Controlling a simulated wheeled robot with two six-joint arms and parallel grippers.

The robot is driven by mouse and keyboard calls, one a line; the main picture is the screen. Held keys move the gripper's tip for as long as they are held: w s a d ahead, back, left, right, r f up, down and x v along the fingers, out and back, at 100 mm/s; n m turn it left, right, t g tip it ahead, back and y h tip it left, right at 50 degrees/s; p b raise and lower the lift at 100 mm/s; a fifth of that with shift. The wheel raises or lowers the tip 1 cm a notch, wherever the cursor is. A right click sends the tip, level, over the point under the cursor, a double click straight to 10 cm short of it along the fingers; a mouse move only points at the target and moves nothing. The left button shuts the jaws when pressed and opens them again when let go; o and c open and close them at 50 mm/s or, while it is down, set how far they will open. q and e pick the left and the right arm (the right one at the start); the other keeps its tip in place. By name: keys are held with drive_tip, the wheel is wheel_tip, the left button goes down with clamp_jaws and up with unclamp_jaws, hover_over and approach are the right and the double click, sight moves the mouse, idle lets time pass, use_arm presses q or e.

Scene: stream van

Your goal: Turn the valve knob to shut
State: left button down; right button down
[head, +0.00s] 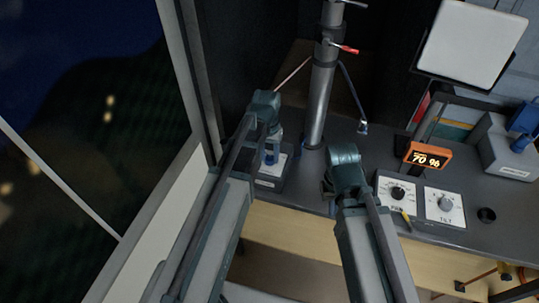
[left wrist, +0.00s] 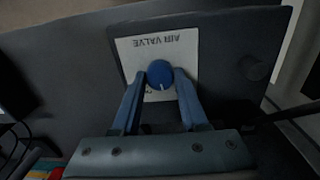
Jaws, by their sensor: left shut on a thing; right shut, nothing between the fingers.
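The blue valve knob (left wrist: 160,74) sits on a white plate (left wrist: 128,48) lettered AIR VALVE, upside down in the left wrist view. A small white mark on the knob points toward the bottom of that picture, slightly right. My left gripper (left wrist: 161,77) is shut on the knob, one finger on each side. The fingers hide the plate's lower lettering. In the head view my left gripper (head: 271,154) is over the valve plate (head: 274,168), beside the grey mast, and the knob is mostly hidden. My right gripper (head: 330,188) is shut and empty at the desk's front edge.
The grey mast (head: 318,100) stands just right of the valve. Right of my right gripper are the PAN knob (head: 398,193), the TILT knob (head: 445,204) and an orange display (head: 428,156) reading 70 %. A window is at left.

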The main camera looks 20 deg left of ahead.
sight(268, 158)
use_arm(q)
drive_tip(key=n, duration=0.7)
idle(0.6)
drive_tip(key=shift+c, duration=2.2)
unclamp_jaws()
drive_tip(key=shift+r, duration=0.2)
wheel_tip(268, 158, up, 14)
drive_tip(key=p, duration=1.4)
drive_tip(key=shift+s+a+f, duration=0.2)
drive_tip(key=shift+f, duration=0.05)
